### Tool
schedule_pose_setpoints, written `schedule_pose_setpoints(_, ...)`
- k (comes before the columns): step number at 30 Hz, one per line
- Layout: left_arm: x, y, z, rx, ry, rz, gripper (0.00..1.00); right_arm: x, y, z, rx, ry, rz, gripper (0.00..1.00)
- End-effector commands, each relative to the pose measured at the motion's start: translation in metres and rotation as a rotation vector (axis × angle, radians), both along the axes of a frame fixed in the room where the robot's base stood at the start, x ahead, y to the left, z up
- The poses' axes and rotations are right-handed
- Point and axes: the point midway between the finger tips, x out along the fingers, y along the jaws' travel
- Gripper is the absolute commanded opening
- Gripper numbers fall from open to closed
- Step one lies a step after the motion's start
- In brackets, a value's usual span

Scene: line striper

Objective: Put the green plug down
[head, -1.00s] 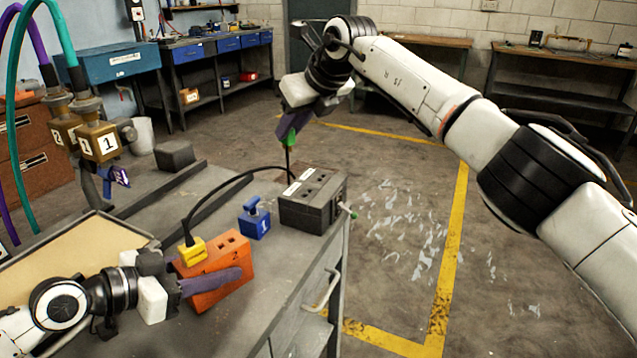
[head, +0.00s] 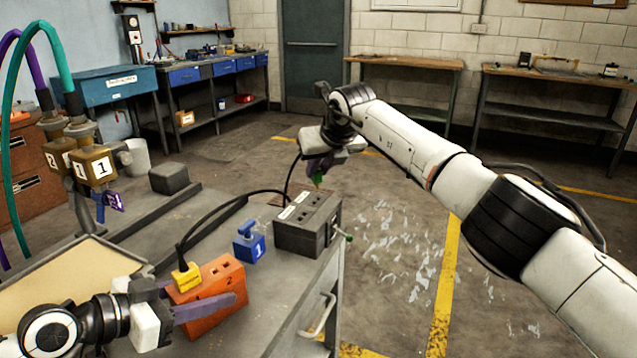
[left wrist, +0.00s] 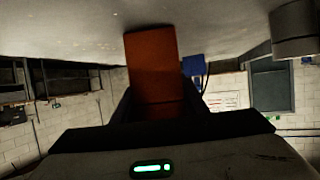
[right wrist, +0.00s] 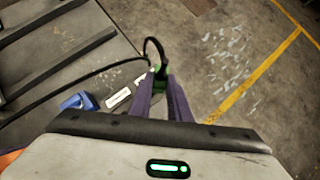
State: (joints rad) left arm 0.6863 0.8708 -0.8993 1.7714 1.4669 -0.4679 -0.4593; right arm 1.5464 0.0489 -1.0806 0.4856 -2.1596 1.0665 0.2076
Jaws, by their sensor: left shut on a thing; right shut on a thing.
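The green plug (head: 318,180) is held by my right gripper (head: 318,168), which is shut on it. In the head view it hangs just above the far end of the grey socket box (head: 308,225); I cannot tell whether they touch. The right wrist view also shows the plug (right wrist: 160,80) between the fingertips, with its black cable looping up. My left gripper (head: 205,308) is shut on the orange box (head: 222,278) marked 2, which also shows in the left wrist view (left wrist: 152,65). A yellow plug (head: 186,278) sits at the orange box's left side.
A blue block (head: 250,248) marked 1 with a handle stands between the orange and grey boxes. A black cable arcs over the grey bench (head: 150,232). A tan tray (head: 75,280) lies left. Floor right of the bench is open.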

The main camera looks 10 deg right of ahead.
Motion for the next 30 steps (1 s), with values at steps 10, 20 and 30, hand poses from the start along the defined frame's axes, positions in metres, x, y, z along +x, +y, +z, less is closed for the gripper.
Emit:
schedule_pose_setpoints(10,0.000,0.000,0.000,0.000,0.000,0.000,0.02,0.000,0.000,-0.035,0.000,0.000,0.000,0.00)
schedule_pose_setpoints(20,0.000,0.000,0.000,0.000,0.000,0.000,0.02,0.000,0.000,-0.039,0.000,0.002,0.000,0.23)
schedule_pose_setpoints(30,0.000,0.000,0.000,0.000,0.000,0.000,0.02,0.000,0.000,-0.038,0.000,0.002,0.000,0.35)
